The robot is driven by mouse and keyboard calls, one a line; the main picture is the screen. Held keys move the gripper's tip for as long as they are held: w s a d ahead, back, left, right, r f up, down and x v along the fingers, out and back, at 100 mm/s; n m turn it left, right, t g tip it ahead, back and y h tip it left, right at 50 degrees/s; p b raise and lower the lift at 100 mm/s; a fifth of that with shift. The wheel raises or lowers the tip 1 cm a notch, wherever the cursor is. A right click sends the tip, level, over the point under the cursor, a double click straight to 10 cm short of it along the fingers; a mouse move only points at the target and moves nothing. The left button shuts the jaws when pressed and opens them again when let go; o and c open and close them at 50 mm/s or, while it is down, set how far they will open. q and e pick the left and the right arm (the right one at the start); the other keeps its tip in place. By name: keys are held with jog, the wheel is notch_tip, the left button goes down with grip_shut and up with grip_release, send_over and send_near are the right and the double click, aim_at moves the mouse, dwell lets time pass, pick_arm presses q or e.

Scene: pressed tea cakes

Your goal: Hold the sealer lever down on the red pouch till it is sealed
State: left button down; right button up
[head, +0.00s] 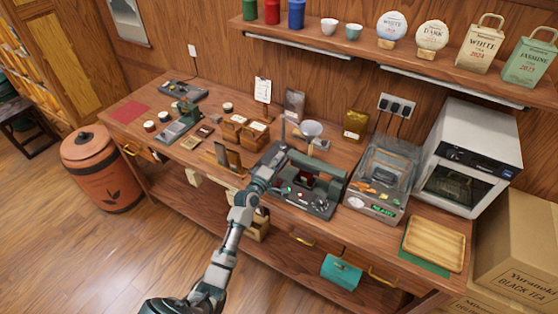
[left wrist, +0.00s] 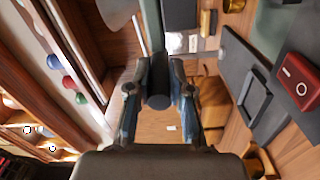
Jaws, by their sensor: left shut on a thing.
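The sealer (head: 325,186) is a dark machine at the front middle of the bench. The red pouch (head: 304,178) shows as a small dark red patch inside it, partly hidden under its upper part. My left gripper (head: 268,172) is at the sealer's left end. In the left wrist view my left gripper (left wrist: 158,88) is shut around the dark round grip of the lever (left wrist: 157,98). A red item with a white ring (left wrist: 297,82) lies at the right of that view; I cannot tell if it is the pouch. My right gripper is not in view.
A white funnel (head: 311,129) stands behind the sealer. A clear-topped machine (head: 385,175) is close on its right, then a white oven (head: 465,155) and a wooden tray (head: 433,243). Wooden boxes (head: 245,131) stand to the left. A terracotta bin (head: 103,170) is on the floor.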

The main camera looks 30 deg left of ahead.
pick_arm(q)
jog(key=shift+f, duration=0.35)
jog(key=c, duration=1.2)
grip_release()
jog(key=shift+o, duration=0.7)
jog(key=shift+a, duration=0.15)
jog(key=s, duration=1.2)
jog(key=shift+a, duration=0.25)
jog(key=shift+f, duration=0.1)
